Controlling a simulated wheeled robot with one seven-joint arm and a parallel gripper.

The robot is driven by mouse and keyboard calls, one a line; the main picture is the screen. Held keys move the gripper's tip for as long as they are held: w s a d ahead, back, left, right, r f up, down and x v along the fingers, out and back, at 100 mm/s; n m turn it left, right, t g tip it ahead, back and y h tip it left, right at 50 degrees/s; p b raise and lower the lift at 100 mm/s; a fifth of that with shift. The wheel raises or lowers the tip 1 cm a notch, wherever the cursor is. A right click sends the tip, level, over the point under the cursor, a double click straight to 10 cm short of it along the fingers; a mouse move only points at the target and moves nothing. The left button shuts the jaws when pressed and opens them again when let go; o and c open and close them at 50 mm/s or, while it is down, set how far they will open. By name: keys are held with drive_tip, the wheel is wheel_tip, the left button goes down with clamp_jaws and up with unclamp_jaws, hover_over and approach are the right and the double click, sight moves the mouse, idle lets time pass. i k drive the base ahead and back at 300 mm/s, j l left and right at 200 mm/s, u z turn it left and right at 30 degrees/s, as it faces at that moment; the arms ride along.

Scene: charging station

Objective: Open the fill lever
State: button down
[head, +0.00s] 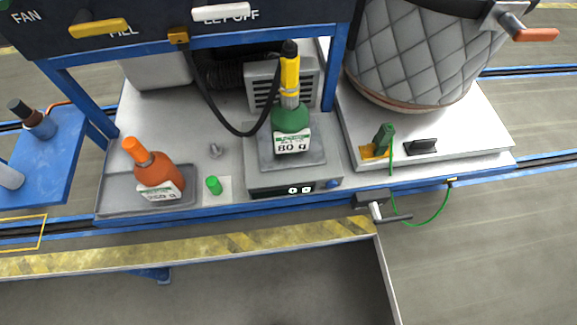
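The yellow fill lever (100,28) is on the dark panel (160,42) at the top left. It lies nearly level, tilted slightly up to the right, and partly covers the label FILL. My gripper is not in the head view, so its place and state are hidden. A green bottle (291,119) labelled 80 g stands upright on the scale (293,181). A yellow nozzle with a black top (289,72) is at the bottle's mouth, and a black hose runs from it to the panel.
A white lever (222,12) sits by LET OFF, right of the fill lever. An orange bottle (158,172) stands on a grey tray (118,198). A green cap (213,185) lies near the scale. A quilted grey vessel (420,55) and crank (385,215) are at right. Blue posts support the panel.

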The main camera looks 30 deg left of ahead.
sight(82, 26)
drive_tip(key=u, duration=1.5)
